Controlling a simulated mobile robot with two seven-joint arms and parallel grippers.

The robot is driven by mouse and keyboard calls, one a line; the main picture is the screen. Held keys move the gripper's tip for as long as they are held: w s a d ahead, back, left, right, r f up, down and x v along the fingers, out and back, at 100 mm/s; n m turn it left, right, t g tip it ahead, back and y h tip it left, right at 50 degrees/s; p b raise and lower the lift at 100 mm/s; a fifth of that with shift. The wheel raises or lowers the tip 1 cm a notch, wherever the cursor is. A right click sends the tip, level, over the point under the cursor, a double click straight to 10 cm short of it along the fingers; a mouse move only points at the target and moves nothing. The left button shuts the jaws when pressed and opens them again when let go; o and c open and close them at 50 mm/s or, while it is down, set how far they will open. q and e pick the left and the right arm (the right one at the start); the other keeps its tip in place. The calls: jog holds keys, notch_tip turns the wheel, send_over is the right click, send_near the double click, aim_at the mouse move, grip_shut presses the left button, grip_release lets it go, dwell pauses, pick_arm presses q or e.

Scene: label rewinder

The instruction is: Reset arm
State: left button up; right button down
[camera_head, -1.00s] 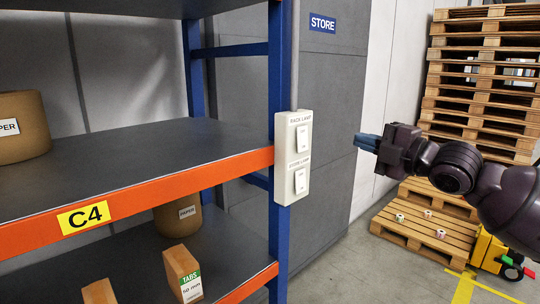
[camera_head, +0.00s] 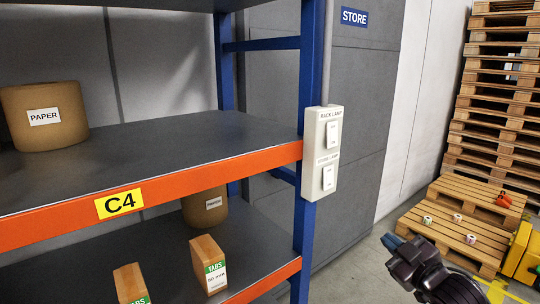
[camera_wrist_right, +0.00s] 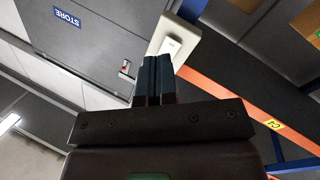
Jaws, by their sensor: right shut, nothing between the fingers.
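My right gripper (camera_head: 391,241) is low at the right in the head view, in open space to the right of the rack post and in front of the pallets. Its blue fingers are together with nothing between them, as the right wrist view (camera_wrist_right: 156,80) also shows. My left gripper is not in view. A white switch box (camera_head: 321,153) with two rocker switches, marked for rack lamp and store lamp, is on the blue post. In the wrist view the switch box (camera_wrist_right: 190,28) appears behind the fingertips, partly hidden by them; the gripper is apart from it.
The rack's orange beam (camera_head: 170,190) carries a C4 label. A paper roll (camera_head: 62,112) stands on the upper shelf, and cartons (camera_head: 208,264) stand below. A tall pallet stack (camera_head: 497,100) and a low pallet (camera_head: 465,222) with small rolls are at the right.

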jog(key=s+d+f+m+g+h, duration=0.1)
jog(key=s+f+m+g+h, duration=0.4)
jog(key=s+f, duration=2.1)
notch_tip(320, 180, down, 4)
jog(key=m+h, duration=0.1)
jog(key=m, duration=0.3)
jog(key=shift+s+r, duration=0.25)
